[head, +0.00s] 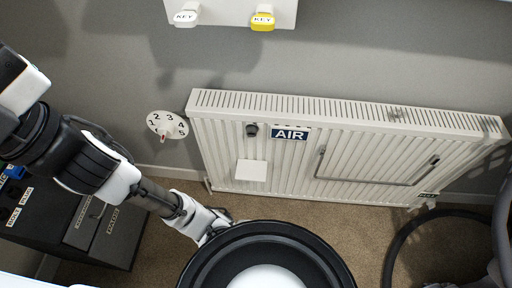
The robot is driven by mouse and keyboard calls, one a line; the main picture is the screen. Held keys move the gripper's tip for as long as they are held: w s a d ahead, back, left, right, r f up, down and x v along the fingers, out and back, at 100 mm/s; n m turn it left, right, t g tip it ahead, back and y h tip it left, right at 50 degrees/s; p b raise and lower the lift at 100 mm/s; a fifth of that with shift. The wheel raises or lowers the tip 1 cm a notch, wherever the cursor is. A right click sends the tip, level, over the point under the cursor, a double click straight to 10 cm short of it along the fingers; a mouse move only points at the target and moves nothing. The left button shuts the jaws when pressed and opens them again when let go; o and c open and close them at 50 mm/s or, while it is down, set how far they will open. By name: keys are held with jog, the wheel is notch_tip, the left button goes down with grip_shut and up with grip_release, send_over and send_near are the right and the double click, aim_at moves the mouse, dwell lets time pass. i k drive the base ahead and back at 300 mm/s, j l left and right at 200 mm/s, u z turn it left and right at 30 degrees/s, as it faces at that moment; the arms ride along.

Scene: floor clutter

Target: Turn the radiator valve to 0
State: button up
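The radiator valve (167,124) is a round white dial on the grey wall, just left of the radiator (340,150). Dark numbers 1 to 5 show around its face. A small knob with a red mark sits on its lower half; I cannot read its exact setting, and no 0 is legible. My arm reaches in from the left. My gripper (217,222) is low, below and right of the dial and apart from it, near the radiator's lower left corner. Its fingers are too small and partly hidden to tell whether they are open.
Yellow (262,20) and white (186,16) KEY tags hang on a panel above. A blue AIR sign (290,134) is on the radiator. A dark drawer unit (95,228) stands at left. A black hose (400,240) curves over the carpet at right. The wall around the dial is clear.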

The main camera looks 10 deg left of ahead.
aim_at(166, 130)
jog(key=k+j, duration=0.15)
jog(key=k+j+u, duration=0.1)
jog(key=u, duration=0.15)
jog(key=k+j+u, duration=0.1)
jog(key=j+u, duration=0.2)
jog(key=u, duration=1.1)
jog(key=k+l, duration=0.05)
